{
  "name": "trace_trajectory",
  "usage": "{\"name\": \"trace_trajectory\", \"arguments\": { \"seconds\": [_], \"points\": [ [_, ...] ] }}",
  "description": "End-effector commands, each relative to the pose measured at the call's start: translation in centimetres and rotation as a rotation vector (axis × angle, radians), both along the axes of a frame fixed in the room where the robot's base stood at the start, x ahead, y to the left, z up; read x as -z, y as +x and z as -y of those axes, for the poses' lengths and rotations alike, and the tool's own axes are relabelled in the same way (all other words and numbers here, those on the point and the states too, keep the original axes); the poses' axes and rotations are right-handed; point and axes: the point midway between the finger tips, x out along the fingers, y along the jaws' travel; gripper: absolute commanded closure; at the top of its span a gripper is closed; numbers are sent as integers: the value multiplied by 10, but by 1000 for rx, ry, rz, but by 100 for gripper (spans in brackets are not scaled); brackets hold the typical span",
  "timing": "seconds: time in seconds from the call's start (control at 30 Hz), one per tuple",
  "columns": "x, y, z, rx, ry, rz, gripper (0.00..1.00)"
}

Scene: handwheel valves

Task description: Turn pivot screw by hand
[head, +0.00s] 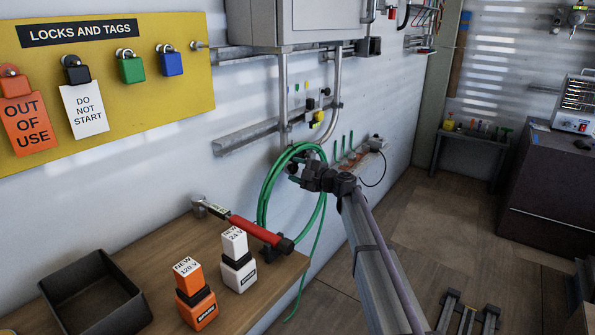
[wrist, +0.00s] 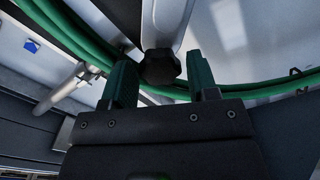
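In the wrist view, a black lobed knob (wrist: 160,66), which looks like the pivot screw, sits at the lower end of a pale metal bar (wrist: 166,22). My gripper (wrist: 162,78) is open. Its two dark green fingers stand to the left and right of the knob, with a visible gap on each side. I cannot tell how deep the knob lies between them. In the head view my gripper (head: 296,168) is at the wall beside the coiled green hose, and I cannot make out the knob there.
The green hose (head: 266,192) hangs in loops close to my gripper; it also crosses behind the fingers in the wrist view (wrist: 265,88). A wooden bench (head: 165,250) below holds a red-handled tool (head: 255,230), orange and white boxes and a black tray (head: 90,297).

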Motion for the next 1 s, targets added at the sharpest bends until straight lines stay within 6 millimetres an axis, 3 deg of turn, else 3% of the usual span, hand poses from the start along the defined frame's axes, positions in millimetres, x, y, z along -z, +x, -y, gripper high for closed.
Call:
{"name": "trace_trajectory", "arguments": {
  "seconds": [0.1,0.37,0.8,1.0],
  "points": [
    [0,0,0,0,1,-1,37],
    [0,-2,3,0,2,-3,37],
    [0,-30,48,1,1,-3,37],
    [0,-31,52,0,2,-3,37]
  ]
}}
